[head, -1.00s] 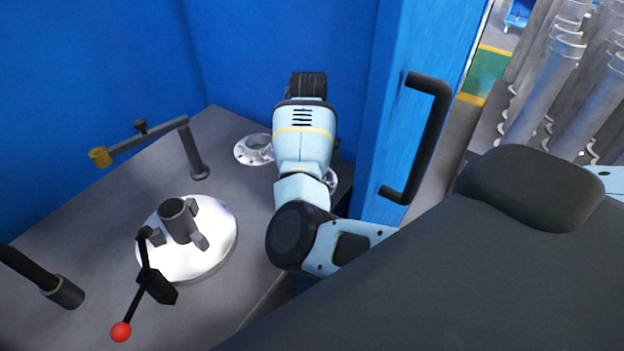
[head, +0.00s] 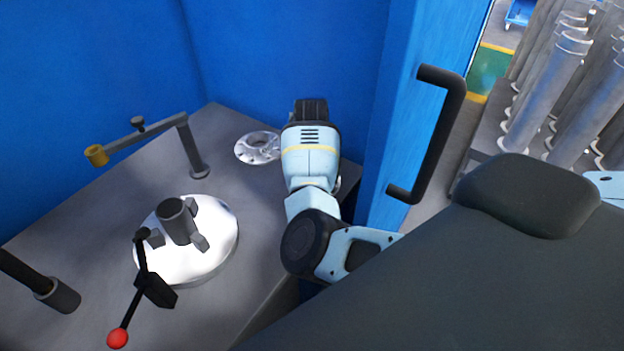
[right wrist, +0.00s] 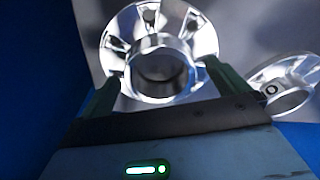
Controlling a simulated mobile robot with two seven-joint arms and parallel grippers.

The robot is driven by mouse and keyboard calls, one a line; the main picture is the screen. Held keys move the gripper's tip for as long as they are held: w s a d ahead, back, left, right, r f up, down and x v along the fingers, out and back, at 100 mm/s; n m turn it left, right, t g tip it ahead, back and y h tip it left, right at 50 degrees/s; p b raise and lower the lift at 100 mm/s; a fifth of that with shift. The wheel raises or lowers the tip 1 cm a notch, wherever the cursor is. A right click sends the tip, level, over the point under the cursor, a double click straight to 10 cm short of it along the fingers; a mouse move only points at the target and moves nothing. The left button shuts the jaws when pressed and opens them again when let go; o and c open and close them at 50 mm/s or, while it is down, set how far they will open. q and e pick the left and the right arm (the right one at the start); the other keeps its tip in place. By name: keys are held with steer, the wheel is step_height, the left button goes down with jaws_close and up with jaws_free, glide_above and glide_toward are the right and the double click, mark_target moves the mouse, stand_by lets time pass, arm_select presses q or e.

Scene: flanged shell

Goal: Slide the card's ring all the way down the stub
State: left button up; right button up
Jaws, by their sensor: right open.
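I see no card and no ring on a card in either view. A short dark hollow cylinder (head: 175,217) stands upright amid dark jaws on a shiny round plate (head: 205,262); I cannot tell whether it is the stub. My right gripper (right wrist: 161,74) is open in the right wrist view, its fingers on either side of the tube of a shiny flanged shell (right wrist: 160,97). I cannot tell if they touch it. In the head view my right forearm hides that gripper. My left gripper is not in view.
One flanged part (head: 258,147) lies left of my arm on the grey bench; another shows in the wrist view (right wrist: 285,88). A bracket with a yellow end (head: 97,156) and a red-knobbed lever (head: 118,338) stand left. A blue wall and black handle (head: 437,135) stand close right.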

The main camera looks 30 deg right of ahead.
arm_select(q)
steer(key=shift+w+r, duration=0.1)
arm_select(e)
steer(key=shift+r, duration=0.1)
steer(key=shift+c, duration=0.4)
steer(key=c, duration=1.9)
steer(key=shift+w+r, duration=0.1)
steer(key=shift+r, duration=0.05)
steer(key=shift+c, duration=0.8)
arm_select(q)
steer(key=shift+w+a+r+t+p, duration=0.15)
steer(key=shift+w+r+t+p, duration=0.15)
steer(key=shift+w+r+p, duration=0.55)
arm_select(e)
step_height(320, 180, up, 10)
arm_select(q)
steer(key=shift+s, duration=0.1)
arm_select(e)
steer(key=shift+r, duration=0.15)
